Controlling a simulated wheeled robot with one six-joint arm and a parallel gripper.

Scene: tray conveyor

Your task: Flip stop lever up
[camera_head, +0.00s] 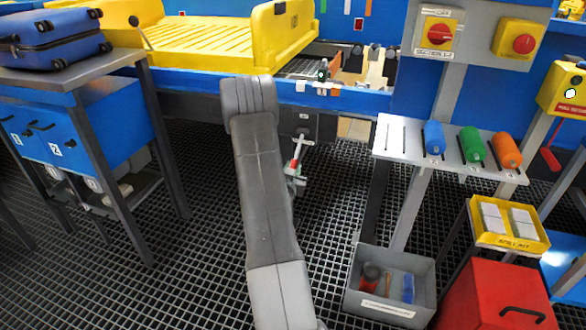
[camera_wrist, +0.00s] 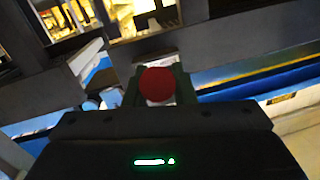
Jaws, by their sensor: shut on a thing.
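In the wrist view, a round red knob (camera_wrist: 158,82), which I take for the end of the stop lever, sits between the dark green fingers of my gripper (camera_wrist: 157,94). My gripper is shut on it. The shaft behind the knob is hidden. In the head view, a small red and pale upright part (camera_head: 296,164) shows just right of my arm, below the blue conveyor rail (camera_head: 345,98). It may be the lever. My arm hides much of this area, and I cannot make out my fingers there.
The yellow conveyor (camera_head: 200,38) is behind my arm. A blue suitcase (camera_head: 55,38) lies on a table at left. At right are a shelf (camera_head: 400,135) with coloured cylinders, a grey bin (camera_head: 365,285) and a red box (camera_head: 495,300). The grid floor between them is clear.

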